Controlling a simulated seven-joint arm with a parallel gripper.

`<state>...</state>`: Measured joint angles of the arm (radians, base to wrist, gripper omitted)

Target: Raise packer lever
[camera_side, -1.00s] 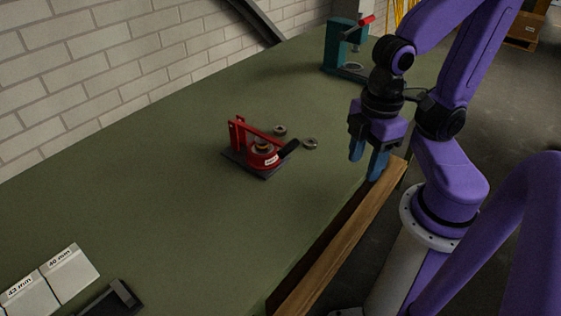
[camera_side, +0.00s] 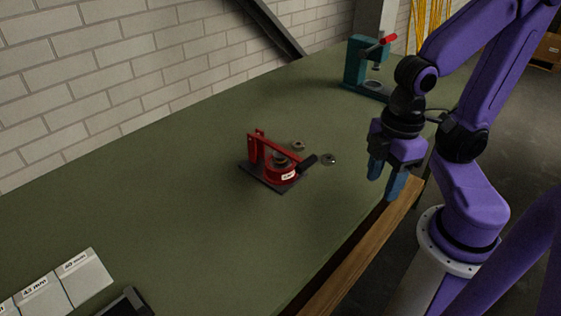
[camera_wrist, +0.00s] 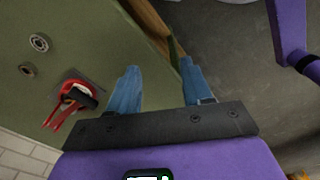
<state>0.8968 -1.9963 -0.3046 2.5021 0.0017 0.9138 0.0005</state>
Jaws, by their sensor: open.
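The red packer (camera_side: 283,176) stands on the green bench on a dark base plate. Its red lever (camera_side: 276,149) slopes down from an upright at the left, across the top of the red cup, to a black handle (camera_side: 308,161) at the right. The packer also shows at the left of the wrist view (camera_wrist: 70,104), with its black handle (camera_wrist: 84,96) pointing toward my fingers. My gripper (camera_side: 385,183) is open and empty, with blue fingers pointing down near the bench's front edge, right of the packer and apart from it. The wrist view shows a wide gap between the fingers (camera_wrist: 158,68).
Two small metal rings (camera_side: 329,159) (camera_side: 298,146) lie behind the packer. A teal press (camera_side: 354,66) with a red handle stands at the back. White labelled boxes (camera_side: 82,277) sit front left. A wooden rail (camera_side: 365,248) runs along the bench edge.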

